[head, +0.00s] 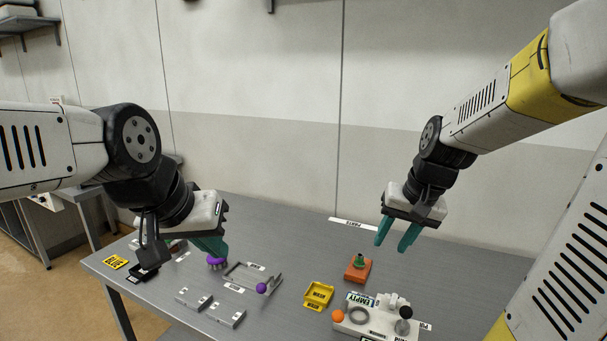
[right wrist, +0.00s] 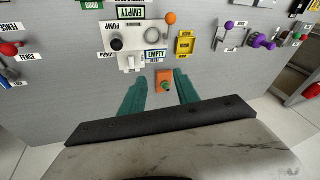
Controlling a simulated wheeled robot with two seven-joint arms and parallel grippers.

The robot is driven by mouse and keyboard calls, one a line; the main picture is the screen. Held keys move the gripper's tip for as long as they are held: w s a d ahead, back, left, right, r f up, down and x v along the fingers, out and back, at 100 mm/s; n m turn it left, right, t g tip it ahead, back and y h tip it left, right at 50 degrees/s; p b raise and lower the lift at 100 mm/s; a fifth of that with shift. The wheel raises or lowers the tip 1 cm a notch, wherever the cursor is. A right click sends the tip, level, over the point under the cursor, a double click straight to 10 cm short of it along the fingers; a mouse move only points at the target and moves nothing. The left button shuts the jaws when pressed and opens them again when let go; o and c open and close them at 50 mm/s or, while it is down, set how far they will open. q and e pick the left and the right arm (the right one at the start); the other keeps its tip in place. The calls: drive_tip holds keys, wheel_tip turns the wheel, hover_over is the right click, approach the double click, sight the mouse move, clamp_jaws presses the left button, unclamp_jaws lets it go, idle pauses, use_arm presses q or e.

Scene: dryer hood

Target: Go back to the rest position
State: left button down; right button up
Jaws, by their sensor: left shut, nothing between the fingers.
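My left gripper (head: 212,248) is at the left part of the grey table. Its teal fingers point down, close together and empty. A purple knobbed part (head: 216,263) shows right at its fingertips; I cannot tell whether they touch. My right gripper (head: 396,236) hangs above the right part of the table, its teal fingers apart and empty. In the right wrist view, the open right gripper (right wrist: 160,98) has an orange block with a green top (right wrist: 164,82) in sight between its fingers, on the table below. That orange block (head: 357,270) stands apart from the fingers in the head view.
A yellow tray (head: 318,294) and a white pump unit (head: 375,320) with EMPTY labels sit at the table's front right. A grey frame (head: 245,275) with a purple ball (head: 261,288) lies mid-table.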

drive_tip(key=s+a+r+n+t, duration=0.1)
drive_tip(key=s+a+r, duration=0.1)
drive_tip(key=s, duration=0.3)
drive_tip(key=s+a+r+n+t, duration=0.1)
drive_tip(key=s+a+r+n, duration=0.1)
drive_tip(key=s, duration=0.4)
drive_tip(key=shift+s+a+r+t, duration=0.25)
drive_tip(key=shift+a+r+t, duration=0.2)
drive_tip(key=shift+r, duration=0.8)
idle(1.2)
